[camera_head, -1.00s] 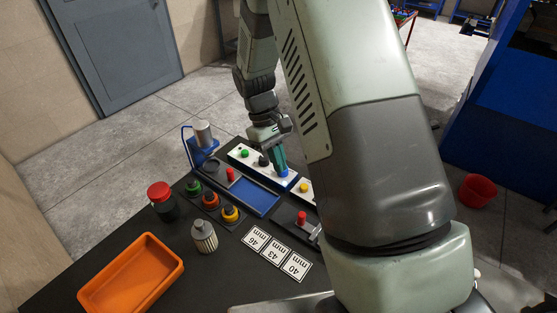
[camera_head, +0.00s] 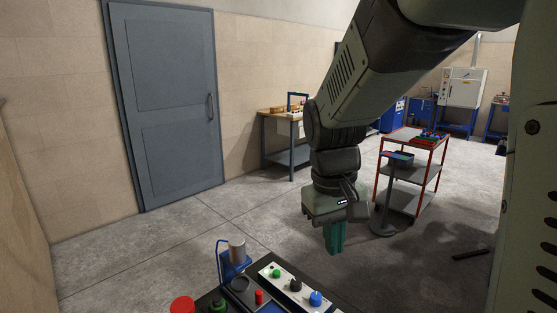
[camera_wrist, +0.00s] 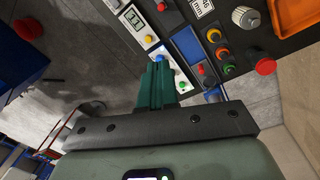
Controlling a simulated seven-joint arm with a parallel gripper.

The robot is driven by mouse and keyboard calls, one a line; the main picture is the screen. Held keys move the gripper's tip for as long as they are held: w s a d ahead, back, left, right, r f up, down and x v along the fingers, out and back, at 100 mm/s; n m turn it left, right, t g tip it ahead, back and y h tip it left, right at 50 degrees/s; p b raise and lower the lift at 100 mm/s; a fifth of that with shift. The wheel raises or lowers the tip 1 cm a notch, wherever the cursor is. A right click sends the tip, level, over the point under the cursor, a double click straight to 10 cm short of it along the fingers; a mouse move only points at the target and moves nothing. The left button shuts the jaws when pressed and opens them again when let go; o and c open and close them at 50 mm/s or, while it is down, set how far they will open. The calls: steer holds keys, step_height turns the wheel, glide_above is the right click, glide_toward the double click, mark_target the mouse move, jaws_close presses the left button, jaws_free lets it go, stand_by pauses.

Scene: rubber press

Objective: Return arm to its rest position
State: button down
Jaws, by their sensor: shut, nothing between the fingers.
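My gripper (camera_head: 335,238) has green fingers that are shut with nothing between them. In the head view it hangs from my arm, pointing down, above and behind the right part of the black table. In the wrist view my gripper (camera_wrist: 158,66) points toward the white button panel (camera_wrist: 150,48), apart from it. The same white panel (camera_head: 287,284) shows in the head view with a green, a black and a blue knob. My arm is raised and reaches across the right side of the head view.
A metal cylinder (camera_head: 237,250) stands on a blue holder at the table's back edge. A red-framed cart (camera_head: 414,167) stands behind my gripper to the right, and a wooden bench (camera_head: 286,140) stands by the wall. A grey door (camera_head: 165,100) is at left.

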steer(key=s+d+r+m+t+y, duration=0.1)
steer(key=s+r+m+t, duration=0.15)
steer(key=s+r, duration=0.4)
steer(key=s+d+r+m+t, duration=0.1)
steer(key=s+r+t, duration=0.2)
steer(key=s, duration=0.6)
steer(key=w+a+f+n+g+h, duration=0.15)
steer(key=w+f+g, duration=0.25)
steer(key=w+f, duration=0.55)
steer(key=w+a+f+n+g, duration=0.35)
steer(key=w+f, duration=0.45)
steer(key=w, duration=0.3)
steer(key=f, duration=0.7)
steer(key=d+f+n+g, duration=0.1)
steer(key=f, duration=0.6)
steer(key=s+f+g, duration=0.1)
steer(key=f, duration=0.6)
steer(key=shift+d+n+h, duration=0.25)
steer(key=shift+d+h, duration=0.1)
steer(key=shift+d, duration=0.05)
steer(key=shift+s+d, duration=0.7)
steer(key=shift+s, duration=0.3)
steer(key=shift+s+d, duration=0.4)
steer(key=shift+s, duration=0.2)
